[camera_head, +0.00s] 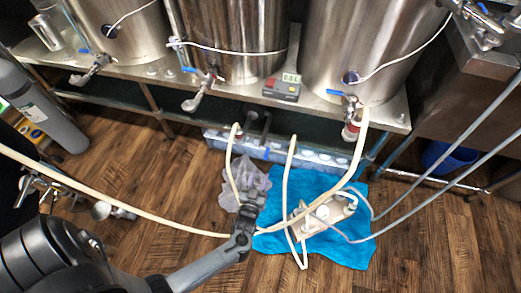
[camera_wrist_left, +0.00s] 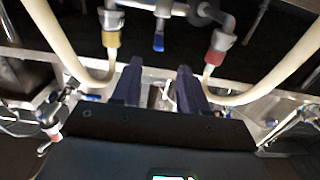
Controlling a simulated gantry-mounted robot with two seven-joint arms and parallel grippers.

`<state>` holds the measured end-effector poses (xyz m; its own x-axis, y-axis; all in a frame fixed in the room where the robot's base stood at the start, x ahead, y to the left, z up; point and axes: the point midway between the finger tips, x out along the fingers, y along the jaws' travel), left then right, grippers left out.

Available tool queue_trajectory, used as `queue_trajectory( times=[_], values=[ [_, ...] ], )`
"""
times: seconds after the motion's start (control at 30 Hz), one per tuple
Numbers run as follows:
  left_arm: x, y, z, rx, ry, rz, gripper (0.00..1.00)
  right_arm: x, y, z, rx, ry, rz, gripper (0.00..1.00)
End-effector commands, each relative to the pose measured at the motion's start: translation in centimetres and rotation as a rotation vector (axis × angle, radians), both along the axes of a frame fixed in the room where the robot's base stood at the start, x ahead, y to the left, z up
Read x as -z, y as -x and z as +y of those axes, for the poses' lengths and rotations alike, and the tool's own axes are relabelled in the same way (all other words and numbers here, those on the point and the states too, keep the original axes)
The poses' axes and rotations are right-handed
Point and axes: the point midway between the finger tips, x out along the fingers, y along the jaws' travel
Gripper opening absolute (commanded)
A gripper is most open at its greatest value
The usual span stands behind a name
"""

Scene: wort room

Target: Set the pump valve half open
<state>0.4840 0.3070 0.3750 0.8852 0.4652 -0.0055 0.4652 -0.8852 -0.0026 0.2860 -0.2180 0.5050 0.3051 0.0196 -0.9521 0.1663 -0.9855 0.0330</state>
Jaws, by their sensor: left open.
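My left gripper (camera_head: 250,192) reaches in from the lower left and is open and empty above the floor, in front of the kettle bench. It also shows in the wrist view (camera_wrist_left: 157,78), with two dark fingers apart. Beyond its fingertips, a small blue lever (camera_wrist_left: 158,42) hangs from a steel pipe, between a yellow hose fitting (camera_wrist_left: 111,38) and a red one (camera_wrist_left: 217,48). A pale pump (camera_head: 328,212) with hoses lies on a blue towel (camera_head: 350,252), right of the gripper. The pump valve's handle angle is too small to tell. My right gripper is not in view.
Steel kettles (camera_head: 235,35) with blue-handled taps stand on a metal bench (camera_head: 150,70). Pale hoses (camera_head: 150,215) loop across the floor around my left arm. A crumpled grey cloth (camera_head: 230,195) lies beside the gripper. The wooden floor (camera_head: 440,225) at right is mostly clear.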

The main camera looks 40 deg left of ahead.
Motion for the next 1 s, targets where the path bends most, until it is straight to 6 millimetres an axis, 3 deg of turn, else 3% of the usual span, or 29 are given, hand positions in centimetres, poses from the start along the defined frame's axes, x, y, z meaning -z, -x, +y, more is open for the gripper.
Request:
queue_trajectory(
  times=[0.6,1.0],
  values=[
    [-0.2,-7.8,3.9,0.002,-0.002,-0.009,0.44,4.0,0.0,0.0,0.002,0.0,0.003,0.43],
    [-0.4,-9.8,5.0,0.001,0.0,-0.006,0.44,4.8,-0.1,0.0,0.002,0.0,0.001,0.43]
  ],
)
